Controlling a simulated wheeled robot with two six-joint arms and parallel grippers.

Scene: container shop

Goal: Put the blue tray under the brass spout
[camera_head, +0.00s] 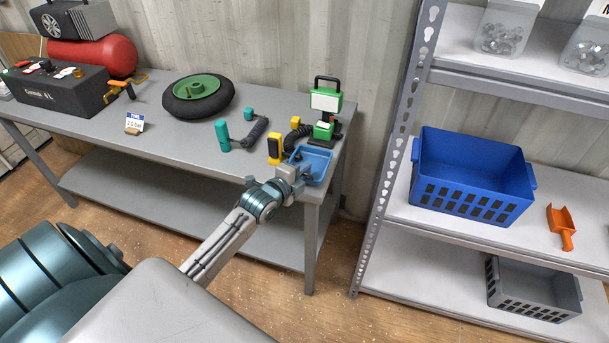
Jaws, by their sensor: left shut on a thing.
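The small blue tray (317,162) is at the right front corner of the grey workbench, in front of a green and white device (325,110). My left gripper (295,172) reaches it from the front left and is shut on its near left side. The fingertips are partly hidden by the gripper's own body. I cannot tell whether the tray rests on the bench or is slightly raised. I cannot make out the brass spout with certainty. Small brass-coloured parts (65,73) show on top of a black box at the bench's left end. My right gripper is not in view.
The workbench (185,150) also holds a black wheel with a green hub (198,97), a teal-handled tool (240,133), a yellow-ended tool (276,148), a small sign (134,123) and a red tank (95,54). A shelf rack with a blue crate (473,170) stands right.

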